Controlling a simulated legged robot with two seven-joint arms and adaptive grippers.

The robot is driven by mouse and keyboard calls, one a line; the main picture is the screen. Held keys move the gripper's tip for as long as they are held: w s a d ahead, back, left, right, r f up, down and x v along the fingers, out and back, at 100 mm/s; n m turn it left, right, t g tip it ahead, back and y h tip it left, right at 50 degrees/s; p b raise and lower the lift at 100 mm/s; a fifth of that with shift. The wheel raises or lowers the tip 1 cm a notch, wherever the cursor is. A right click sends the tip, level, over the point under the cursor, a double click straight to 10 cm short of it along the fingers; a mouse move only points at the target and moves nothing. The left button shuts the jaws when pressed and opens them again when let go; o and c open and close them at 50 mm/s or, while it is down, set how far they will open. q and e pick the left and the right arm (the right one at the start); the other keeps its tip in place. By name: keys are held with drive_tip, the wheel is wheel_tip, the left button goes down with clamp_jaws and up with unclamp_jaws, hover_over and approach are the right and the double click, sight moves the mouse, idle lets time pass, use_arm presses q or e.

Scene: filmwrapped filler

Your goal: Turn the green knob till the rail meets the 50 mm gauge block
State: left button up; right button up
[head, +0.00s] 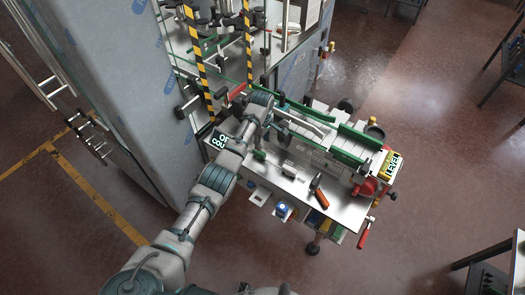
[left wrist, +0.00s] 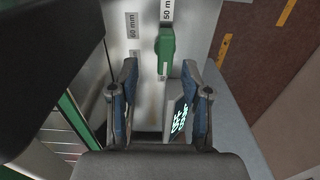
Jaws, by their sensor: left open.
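My left gripper (left wrist: 159,67) is open, with one dark finger on each side of the left wrist view. A green knob or handle (left wrist: 165,45) shows ahead, between and slightly beyond the fingertips; I cannot tell whether they touch it. A 50 mm label (left wrist: 167,10) is above it and a 60 mm label (left wrist: 132,25) is to its left, on grey metal. The gauge block's edges and the rail's contact with it cannot be made out. In the head view my left gripper (head: 268,117) is over the machine's left end, where my arm hides part of it. My right gripper is not in view.
A bench top (head: 292,188) carries an orange-handled tool (head: 320,197). A red knob (head: 368,187) and a LEVEL sign (head: 393,166) are at its right end. A lit sign (head: 216,139) is beside my arm.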

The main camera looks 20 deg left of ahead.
sight(261, 152)
use_arm(q)
drive_tip(key=f, duration=0.2)
drive_tip(key=a+f, duration=0.1)
drive_tip(key=f, duration=0.1)
drive_tip(key=a+f, duration=0.1)
drive_tip(key=f, duration=0.1)
drive_tip(key=shift+s+a+b, duration=0.15)
drive_tip(key=shift+s+b, duration=0.05)
drive_tip(key=shift+b, duration=0.2)
drive_tip(key=shift+f, duration=0.5)
drive_tip(key=shift+w+d, duration=0.15)
drive_tip(key=shift+d, duration=0.6)
drive_tip(key=shift+c, duration=0.3)
drive_tip(key=shift+d+r, duration=0.15)
drive_tip(key=shift+r, duration=0.05)
drive_tip(key=c, duration=0.8)
drive_tip(key=shift+s, duration=0.2)
clamp_jaws()
drive_tip(key=shift+a, duration=0.5)
drive_tip(key=shift+w, duration=0.1)
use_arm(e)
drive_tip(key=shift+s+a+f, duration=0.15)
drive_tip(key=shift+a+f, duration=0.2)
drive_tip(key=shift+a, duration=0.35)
